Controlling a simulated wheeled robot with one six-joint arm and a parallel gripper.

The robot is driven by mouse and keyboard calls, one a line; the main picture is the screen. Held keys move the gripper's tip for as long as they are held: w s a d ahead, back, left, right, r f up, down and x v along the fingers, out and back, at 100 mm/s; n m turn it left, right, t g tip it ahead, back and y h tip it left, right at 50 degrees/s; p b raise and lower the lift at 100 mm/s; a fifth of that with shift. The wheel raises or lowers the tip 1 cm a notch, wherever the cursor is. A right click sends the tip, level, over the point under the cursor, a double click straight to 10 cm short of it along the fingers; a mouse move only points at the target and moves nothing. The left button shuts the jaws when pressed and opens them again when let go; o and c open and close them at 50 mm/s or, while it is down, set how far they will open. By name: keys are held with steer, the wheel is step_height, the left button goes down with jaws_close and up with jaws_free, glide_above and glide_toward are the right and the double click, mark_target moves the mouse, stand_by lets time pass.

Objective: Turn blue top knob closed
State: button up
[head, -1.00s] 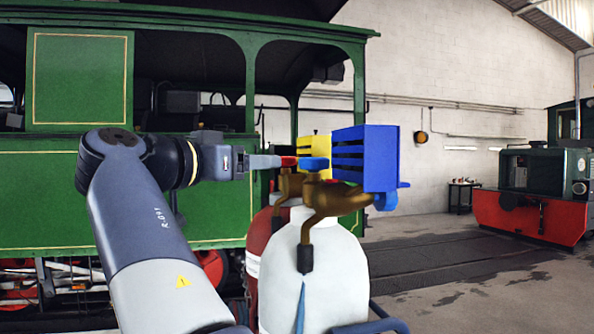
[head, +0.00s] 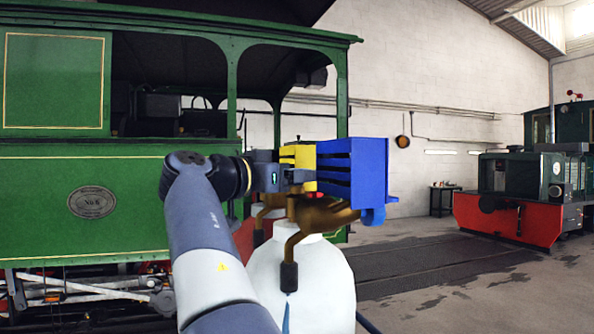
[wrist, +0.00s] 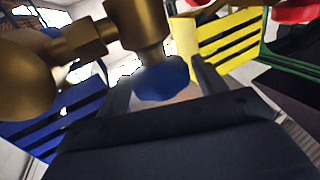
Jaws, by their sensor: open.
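The blue top knob (wrist: 160,82) shows in the wrist view under a brass valve stem, between my two fingers. In the head view the knob is hidden behind my gripper (head: 298,177). My gripper (wrist: 160,64) is open, with one finger on each side of the knob. I cannot tell whether either finger touches it. The brass valve (head: 325,214) sits on top of a white tank (head: 322,270); it also fills the upper left of the wrist view (wrist: 138,25).
A blue slotted box (head: 352,170) stands just right of my gripper, and a yellow slotted box (head: 298,156) is behind it. A dark red tank (head: 244,238) stands behind the white one. The green tram (head: 80,215) is at left. Open floor (head: 450,290) lies at right.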

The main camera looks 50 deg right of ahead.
steer(key=shift+d, duration=0.55)
steer(key=shift+c, duration=0.6)
steer(key=c, duration=0.6)
steer(key=shift+r+m+g+y+p, duration=0.1)
steer(key=shift+m+g+y+p, duration=0.2)
steer(key=shift+m+g+p, duration=0.85)
steer(key=shift+m+g+y, duration=0.3)
steer(key=shift+m+g, duration=0.15)
steer(key=shift+g, duration=0.8)
steer(key=o, duration=0.7)
